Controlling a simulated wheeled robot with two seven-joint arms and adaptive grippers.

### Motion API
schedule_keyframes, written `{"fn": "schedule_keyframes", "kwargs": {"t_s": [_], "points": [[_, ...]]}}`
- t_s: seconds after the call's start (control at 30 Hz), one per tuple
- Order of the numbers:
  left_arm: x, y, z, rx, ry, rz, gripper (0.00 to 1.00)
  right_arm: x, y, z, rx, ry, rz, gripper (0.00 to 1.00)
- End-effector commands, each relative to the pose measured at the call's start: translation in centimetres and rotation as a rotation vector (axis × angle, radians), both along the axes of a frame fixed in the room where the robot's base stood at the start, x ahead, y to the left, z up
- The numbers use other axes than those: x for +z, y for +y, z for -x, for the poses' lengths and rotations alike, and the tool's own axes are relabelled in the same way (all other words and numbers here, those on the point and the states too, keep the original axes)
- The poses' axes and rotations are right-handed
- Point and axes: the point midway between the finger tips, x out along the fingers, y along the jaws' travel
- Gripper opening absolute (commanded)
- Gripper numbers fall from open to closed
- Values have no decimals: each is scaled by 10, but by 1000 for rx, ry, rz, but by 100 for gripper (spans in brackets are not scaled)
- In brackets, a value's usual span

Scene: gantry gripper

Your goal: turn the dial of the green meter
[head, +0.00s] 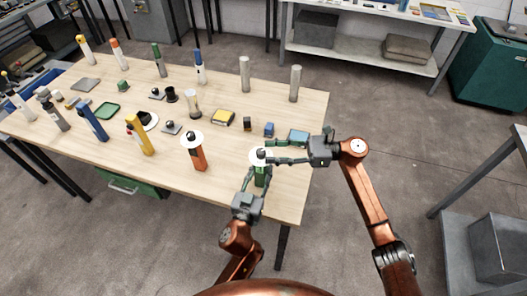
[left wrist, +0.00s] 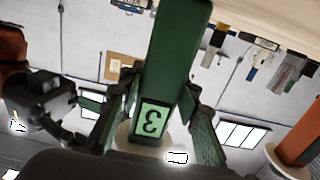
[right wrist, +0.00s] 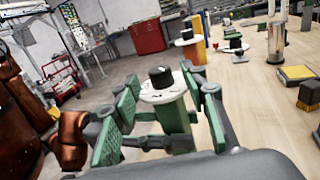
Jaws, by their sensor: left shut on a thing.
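The green meter (head: 262,179) stands upright near the table's front right corner. Its body (left wrist: 172,50) fills the middle of the left wrist view, with a lit display (left wrist: 152,121) that seems to read 3, upside down. My left gripper (head: 257,177) is shut on the body, one finger on each side. On top are a white disc and a black dial knob (right wrist: 160,76). My right gripper (head: 268,151) is open at the height of the disc and knob, its fingers to either side of them. I cannot tell whether a finger touches the dial.
An orange meter (head: 198,158) with a white disc stands to the left on the wooden table (head: 225,184). A yellow meter (head: 140,136) and a blue one (head: 92,121) stand farther left.

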Motion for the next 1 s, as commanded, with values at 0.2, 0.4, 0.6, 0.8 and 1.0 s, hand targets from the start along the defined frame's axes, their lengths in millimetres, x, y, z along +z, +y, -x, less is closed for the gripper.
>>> {"fn": "schedule_keyframes", "kwargs": {"t_s": [0.2, 0.4, 0.6, 0.8, 1.0], "points": [[0, 0, 0, 0, 0, 0, 0, -1, -46, 0, -3, 1, 2, 40], [0, 0, 0, 0, 0, 0, 0, -1, -72, 0, -1, 1, 2, 40], [0, 0, 0, -1, 0, 0, 0, -1, -79, 0, 0, 0, 1, 40], [0, -1, 0, -1, 0, 0, 0, 0, -79, 0, 0, 0, 0, 40], [0, -1, 0, -1, 0, 0, 0, 0, -79, 0, 0, 1, 0, 40]]}}
